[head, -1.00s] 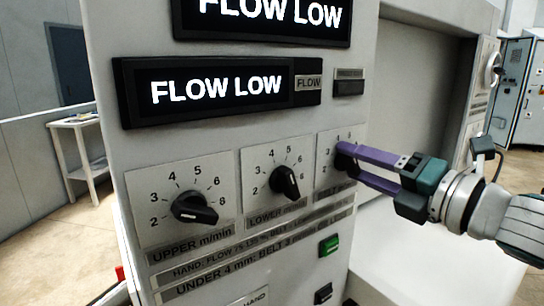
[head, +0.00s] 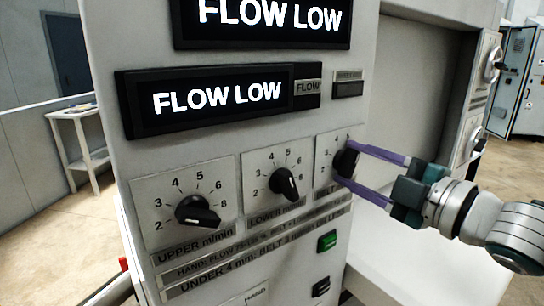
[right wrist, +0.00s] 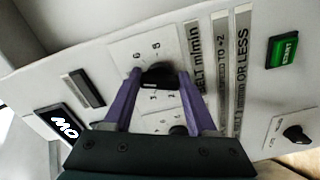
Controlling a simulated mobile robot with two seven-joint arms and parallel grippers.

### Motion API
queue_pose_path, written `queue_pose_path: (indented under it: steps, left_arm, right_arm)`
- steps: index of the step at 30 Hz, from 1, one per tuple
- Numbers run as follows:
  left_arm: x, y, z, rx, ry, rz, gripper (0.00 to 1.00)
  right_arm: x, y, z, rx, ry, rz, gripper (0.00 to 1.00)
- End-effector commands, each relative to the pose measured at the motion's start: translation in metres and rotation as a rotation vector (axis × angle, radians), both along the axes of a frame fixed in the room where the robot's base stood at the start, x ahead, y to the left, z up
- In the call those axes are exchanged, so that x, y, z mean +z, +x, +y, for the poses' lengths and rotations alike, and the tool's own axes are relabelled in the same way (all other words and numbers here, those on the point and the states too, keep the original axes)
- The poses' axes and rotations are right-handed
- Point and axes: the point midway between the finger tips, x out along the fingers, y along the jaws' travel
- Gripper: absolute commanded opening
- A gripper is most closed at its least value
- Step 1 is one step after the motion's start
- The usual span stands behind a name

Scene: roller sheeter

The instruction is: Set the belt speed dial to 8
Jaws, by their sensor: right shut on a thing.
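The belt dial (head: 346,162) is a black knob on a white scale plate, the rightmost of three on the panel's front. My right gripper (head: 352,165) reaches it from the right, its two purple fingers on either side of the knob, one higher and one lower. In the right wrist view the fingers close on the dark belt knob (right wrist: 158,76), beside the label ending in "BELT m/min" (right wrist: 195,58). The knob's pointer is mostly hidden, so I cannot read its setting. My left gripper is not in view.
The upper dial (head: 198,211) and lower dial (head: 284,184) sit left of the belt dial. Two displays above read FLOW LOW (head: 217,98). A green start button (head: 327,242) is below the belt dial. Free space lies right of the panel.

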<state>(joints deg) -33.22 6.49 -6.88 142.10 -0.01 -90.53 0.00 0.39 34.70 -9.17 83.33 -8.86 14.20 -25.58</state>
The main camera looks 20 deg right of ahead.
Motion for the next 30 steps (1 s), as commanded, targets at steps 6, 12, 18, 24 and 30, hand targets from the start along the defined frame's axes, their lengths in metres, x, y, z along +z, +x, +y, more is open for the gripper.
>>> queue_pose_path:
  steps: [6, 12, 18, 24, 30]
  left_arm:
    - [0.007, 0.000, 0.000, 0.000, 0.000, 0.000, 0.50]
    - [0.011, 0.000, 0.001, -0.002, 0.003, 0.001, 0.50]
    - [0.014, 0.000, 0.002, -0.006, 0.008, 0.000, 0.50]
    - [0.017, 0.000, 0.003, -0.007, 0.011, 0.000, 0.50]
    - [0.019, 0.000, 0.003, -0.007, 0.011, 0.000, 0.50]
  right_arm:
    - [0.000, 0.000, 0.000, -0.001, 0.200, 0.050, 0.02]
    - [0.000, 0.000, 0.000, -0.002, 0.385, 0.094, 0.02]
    - [-0.001, 0.000, 0.000, -0.002, 0.570, 0.138, 0.02]
    - [-0.002, 0.000, 0.001, -0.003, 0.754, 0.183, 0.02]
    - [-0.003, -0.001, 0.001, -0.003, 0.936, 0.227, 0.02]
